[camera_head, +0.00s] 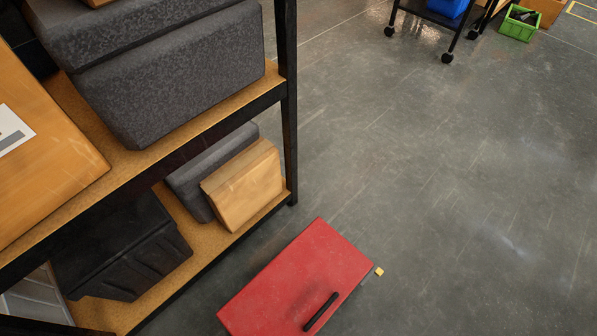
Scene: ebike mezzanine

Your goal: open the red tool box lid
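The red tool box (300,275) stands on the grey floor at the bottom centre of the head view, partly cut off by the lower edge. Its red lid is flat and looks closed. A black handle (321,312) lies near the lid's lower right edge. A soft dark shadow falls on the lid beside the handle. My gripper is not in view, so its state and its distance from the box cannot be seen.
A shelf rack (289,110) with grey bins, a black crate (121,250) and cardboard boxes (245,186) stands left of the tool box. A small yellow piece (379,271) lies right of it. A wheeled cart (440,18) and green bin (519,24) stand far off. The floor at right is clear.

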